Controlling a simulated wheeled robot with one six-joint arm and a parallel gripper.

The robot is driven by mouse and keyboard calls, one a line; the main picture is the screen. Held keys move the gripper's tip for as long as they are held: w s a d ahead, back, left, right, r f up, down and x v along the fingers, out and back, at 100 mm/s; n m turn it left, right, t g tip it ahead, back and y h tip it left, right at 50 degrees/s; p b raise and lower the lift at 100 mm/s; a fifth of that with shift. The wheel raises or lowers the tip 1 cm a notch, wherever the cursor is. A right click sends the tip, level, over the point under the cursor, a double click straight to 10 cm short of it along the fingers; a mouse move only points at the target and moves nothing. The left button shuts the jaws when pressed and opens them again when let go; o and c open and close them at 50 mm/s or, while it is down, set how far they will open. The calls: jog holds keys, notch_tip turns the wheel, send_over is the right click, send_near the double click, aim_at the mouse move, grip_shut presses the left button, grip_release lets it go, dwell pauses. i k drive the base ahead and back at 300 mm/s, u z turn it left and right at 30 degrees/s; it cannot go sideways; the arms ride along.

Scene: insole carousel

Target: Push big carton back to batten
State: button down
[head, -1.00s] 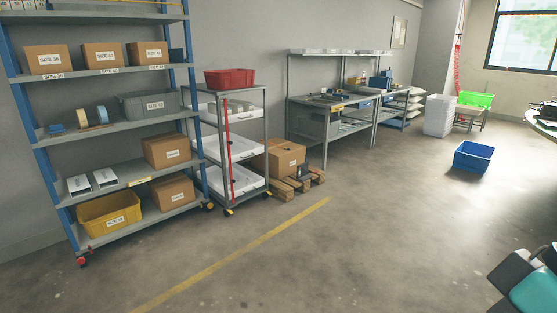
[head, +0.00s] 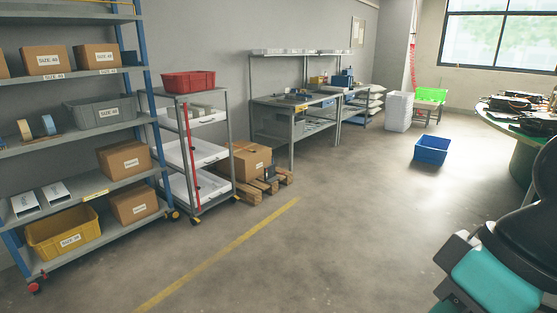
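Several cartons are in view, and I cannot tell which one is the big carton. One brown carton (head: 251,159) sits on a wooden pallet (head: 265,185) on the floor, partly hidden by the wheeled trolley. Two more cartons are on the blue-post rack: one on a middle shelf (head: 124,158) and one on the bottom shelf (head: 134,205). Smaller size-labelled cartons (head: 97,57) stand on an upper shelf. I cannot make out a batten. Part of my arm, teal and black, shows at the lower right. My gripper's fingertips are not in view.
The rack (head: 144,95) stands at left with a yellow bin (head: 62,234) low down. A trolley (head: 229,130) with a red bin (head: 188,82) is beside it. A blue bin (head: 431,151) lies on open floor. A round table (head: 523,160) is at right. The middle floor is clear.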

aim_at(248, 166)
jog(key=u, duration=0.25)
jog(key=i, duration=5.05)
jog(key=z, duration=0.5)
jog(key=i, duration=1.4)
jog(key=z, duration=0.2)
